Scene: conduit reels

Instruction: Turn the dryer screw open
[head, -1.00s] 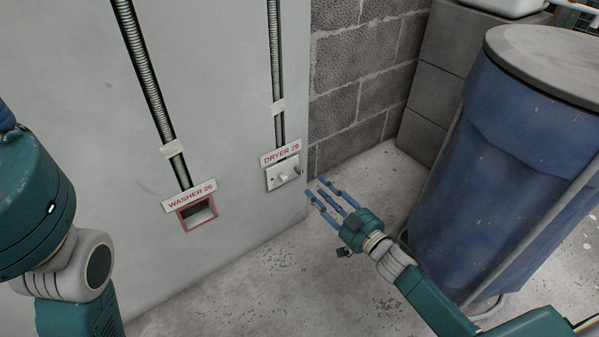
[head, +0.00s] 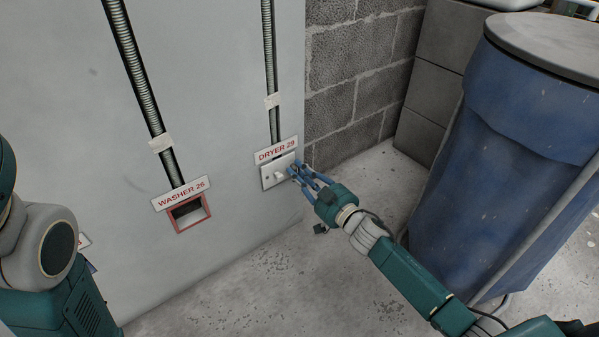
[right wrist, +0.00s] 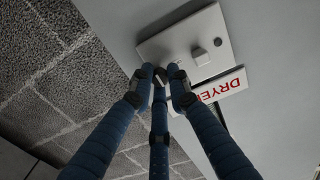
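The dryer's pale plate (head: 267,181) is on the grey wall panel under the "DRYER 29" label (head: 276,149). A small knob (head: 280,175) stands out from its middle. In the right wrist view the plate (right wrist: 165,46) shows the knob (right wrist: 201,56) and a dark screw spot (right wrist: 218,42) at one end. My right gripper (head: 297,168) has its three blue fingertips at the plate's right end. In the right wrist view the fingertips (right wrist: 160,72) are drawn close together at the plate; whether they grip a screw is hidden. My left gripper is out of view.
A red-framed opening (head: 189,213) sits under the "WASHER 26" label (head: 181,193) to the left. Two conduits run up the panel (head: 215,80). A block wall (head: 350,75) and a large blue bin (head: 510,150) are on the right. Concrete floor (head: 270,290) is clear below.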

